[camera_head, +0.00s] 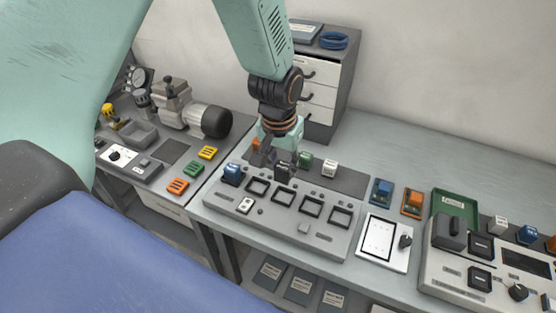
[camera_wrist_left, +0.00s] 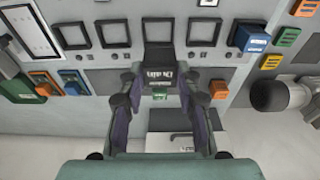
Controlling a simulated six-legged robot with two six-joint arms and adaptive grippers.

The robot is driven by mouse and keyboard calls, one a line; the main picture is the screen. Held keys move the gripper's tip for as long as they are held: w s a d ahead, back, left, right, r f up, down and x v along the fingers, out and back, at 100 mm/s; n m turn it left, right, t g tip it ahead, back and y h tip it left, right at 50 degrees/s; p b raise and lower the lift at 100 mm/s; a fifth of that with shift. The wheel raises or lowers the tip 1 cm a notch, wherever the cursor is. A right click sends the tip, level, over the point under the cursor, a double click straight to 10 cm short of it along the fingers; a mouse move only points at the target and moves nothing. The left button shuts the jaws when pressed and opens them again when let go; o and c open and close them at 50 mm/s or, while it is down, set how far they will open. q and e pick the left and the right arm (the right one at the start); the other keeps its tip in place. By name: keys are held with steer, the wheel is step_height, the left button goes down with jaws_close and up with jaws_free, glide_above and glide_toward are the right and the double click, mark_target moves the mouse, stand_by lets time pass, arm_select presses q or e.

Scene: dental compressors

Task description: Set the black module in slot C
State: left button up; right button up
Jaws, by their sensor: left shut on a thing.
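My left gripper (camera_head: 281,158) is shut on the black module (camera_head: 283,173) and holds it over the back part of the grey slot panel (camera_head: 222,208). The left wrist view shows the black module (camera_wrist_left: 158,58) between the fingertips (camera_wrist_left: 159,78), its light label towards the camera. I cannot read slot letters. The module's exact height above the panel is unclear. My right gripper is not in view.
A blue module (camera_head: 231,173) stands at the panel's left end. Green (camera_head: 305,160), white (camera_head: 330,168) and orange (camera_head: 257,143) modules stand behind the panel. A white board with a knob (camera_head: 385,242) and a grey device (camera_head: 470,270) lie to the right.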

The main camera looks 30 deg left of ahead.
mark_target(284, 180)
arm_select(q)
steer(key=shift+f+b, duration=0.3)
steer(key=shift+f, duration=0.1)
steer(key=shift+w+d+f+b, duration=0.1)
steer(key=shift+d+f+b, duration=0.15)
steer(key=shift+f+b, duration=1.25)
steer(key=shift+b, duration=0.2)
steer(key=shift+a+f, duration=0.2)
steer(key=shift+f, duration=0.4)
steer(key=shift+d+f+b, duration=0.1)
steer(key=shift+f+b, duration=0.15)
steer(key=shift+b, duration=0.05)
steer(key=shift+f+p, duration=0.1)
steer(key=shift+p, duration=0.45)
steer(key=shift+f, duration=0.9)
steer(key=o, duration=1.2)
